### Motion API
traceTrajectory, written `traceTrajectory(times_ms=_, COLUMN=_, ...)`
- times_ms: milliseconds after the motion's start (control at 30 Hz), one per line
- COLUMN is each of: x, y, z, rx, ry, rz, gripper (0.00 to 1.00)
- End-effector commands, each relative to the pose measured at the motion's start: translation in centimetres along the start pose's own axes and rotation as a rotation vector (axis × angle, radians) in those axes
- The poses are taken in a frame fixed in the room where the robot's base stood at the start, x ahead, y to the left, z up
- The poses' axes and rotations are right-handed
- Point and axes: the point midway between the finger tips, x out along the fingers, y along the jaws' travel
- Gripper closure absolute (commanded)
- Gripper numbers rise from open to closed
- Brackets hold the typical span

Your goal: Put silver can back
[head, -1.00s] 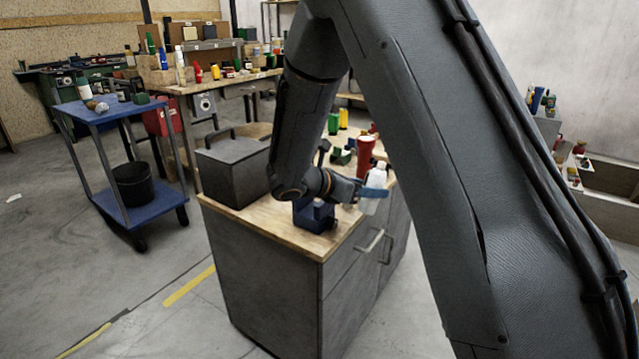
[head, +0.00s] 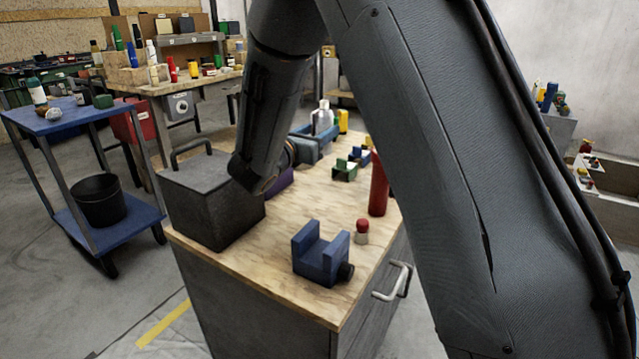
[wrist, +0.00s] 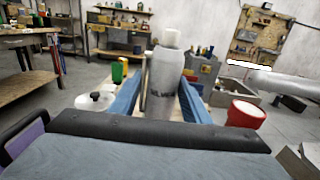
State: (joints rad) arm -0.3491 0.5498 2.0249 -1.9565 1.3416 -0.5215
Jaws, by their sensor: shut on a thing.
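The silver can (head: 322,118), with a pale cap, is upright at the far end of the wooden cabinet top (head: 300,225). In the wrist view the silver can (wrist: 163,85) stands between my two blue fingers. My gripper (head: 312,142) is shut on it; in the wrist view my gripper (wrist: 163,100) shows a finger on each side of the can. The can's lower part is hidden by my gripper, so I cannot tell whether it touches the surface below.
A dark grey box (head: 212,195) stands left of my forearm. A blue bracket (head: 322,255), a small red-capped bottle (head: 361,232), a red cylinder (head: 378,187) and a green block (head: 345,170) stand on the cabinet top. Bare wood lies between them.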

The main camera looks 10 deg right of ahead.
Motion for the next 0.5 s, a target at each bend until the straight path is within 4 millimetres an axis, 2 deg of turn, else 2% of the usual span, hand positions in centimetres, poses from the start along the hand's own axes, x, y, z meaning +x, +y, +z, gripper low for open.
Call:
traceTrajectory(times_ms=33, x=0.0, y=0.0, z=-1.6, rx=-0.006, ry=0.002, rz=0.0, gripper=0.65)
traceTrajectory(times_ms=300, x=0.0, y=0.0, z=-7.8, rx=-0.003, ry=0.0, rz=0.0, gripper=0.65)
traceTrajectory(times_ms=500, x=0.0, y=0.0, z=-10.0, rx=0.0, ry=0.0, rz=0.0, gripper=0.65)
